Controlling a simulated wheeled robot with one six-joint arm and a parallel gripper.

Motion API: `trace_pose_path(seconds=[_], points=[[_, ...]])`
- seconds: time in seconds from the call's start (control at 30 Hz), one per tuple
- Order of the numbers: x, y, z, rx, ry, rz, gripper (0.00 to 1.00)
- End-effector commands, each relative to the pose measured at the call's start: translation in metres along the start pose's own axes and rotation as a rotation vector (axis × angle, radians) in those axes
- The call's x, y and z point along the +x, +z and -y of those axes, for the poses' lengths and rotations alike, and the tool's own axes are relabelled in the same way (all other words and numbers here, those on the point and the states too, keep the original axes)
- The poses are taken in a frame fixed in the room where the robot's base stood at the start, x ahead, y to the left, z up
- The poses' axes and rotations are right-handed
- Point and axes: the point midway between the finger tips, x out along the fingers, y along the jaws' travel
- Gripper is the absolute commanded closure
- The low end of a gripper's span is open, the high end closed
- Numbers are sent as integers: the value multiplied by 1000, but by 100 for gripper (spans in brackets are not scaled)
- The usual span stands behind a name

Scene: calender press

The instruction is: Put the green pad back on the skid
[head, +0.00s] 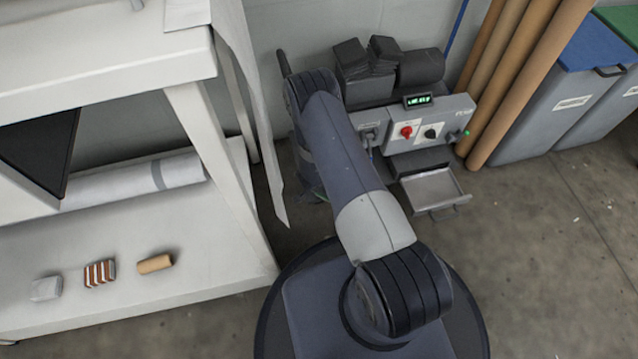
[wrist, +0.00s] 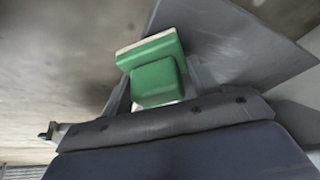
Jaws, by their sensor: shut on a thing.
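The green pad (wrist: 156,78) shows in the upper middle of the wrist view, a green block with a pale edge along its top. My gripper (wrist: 158,92) is shut on it; grey finger parts show beside the pad, and my dark wrist fills the bottom of that view. In the head view my arm hides most of my gripper, and only a small sliver of green shows beside the arm, left of the control box. I cannot make out the skid in either view.
A white bench (head: 190,95) with a lower shelf stands at left; small blocks and a white roll (head: 135,180) lie on the shelf. A grey control box (head: 425,125), open metal tray (head: 435,190), brown tubes (head: 525,75) and bins (head: 565,95) stand right. Floor at lower right is clear.

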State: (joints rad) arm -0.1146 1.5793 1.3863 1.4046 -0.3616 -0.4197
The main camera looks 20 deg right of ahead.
Motion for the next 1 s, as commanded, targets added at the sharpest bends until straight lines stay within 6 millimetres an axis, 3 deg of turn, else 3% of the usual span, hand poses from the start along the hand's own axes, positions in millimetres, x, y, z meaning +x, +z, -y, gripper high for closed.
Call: trace_pose_path(seconds=[0.33, 0.87, 0.9, 1.0], points=[[1, 1, 35, 0, -3, 1, 64], [10, 5, 33, 0, -1, 1, 64], [9, 4, 33, 0, -1, 1, 41], [8, 4, 33, 0, -1, 1, 33]])
